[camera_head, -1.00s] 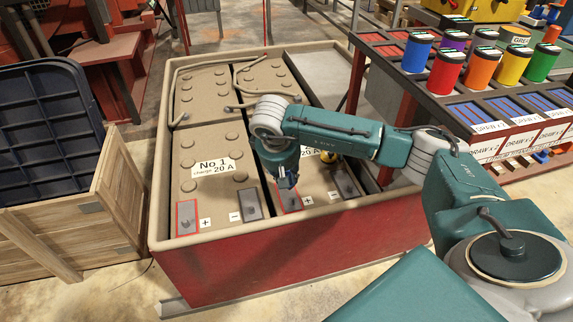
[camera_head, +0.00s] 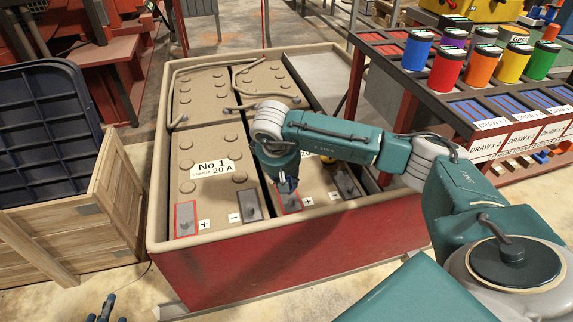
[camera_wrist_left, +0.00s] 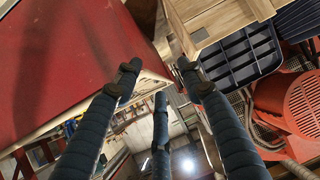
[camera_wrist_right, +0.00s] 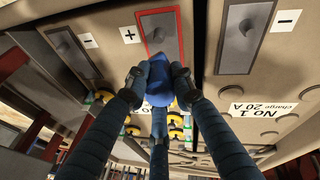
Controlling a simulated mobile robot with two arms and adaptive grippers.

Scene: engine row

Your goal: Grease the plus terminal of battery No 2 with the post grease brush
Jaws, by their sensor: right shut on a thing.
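My right gripper (camera_head: 287,186) is over this terminal, shut on a blue thing, probably the post grease brush (camera_wrist_right: 159,86). The brush's tip points at the red frame; I cannot tell whether it touches. My left gripper (camera_head: 100,309) is low at the bottom left, and its fingers stand apart and empty in the left wrist view (camera_wrist_left: 157,68).
Battery No 1 (camera_head: 207,205) lies left of No 2, its minus terminal close to the plus terminal. The red crate (camera_head: 290,255) has a raised rim. A wooden box (camera_head: 60,215) stands at left. A rack with coloured cans (camera_head: 447,70) is at right.

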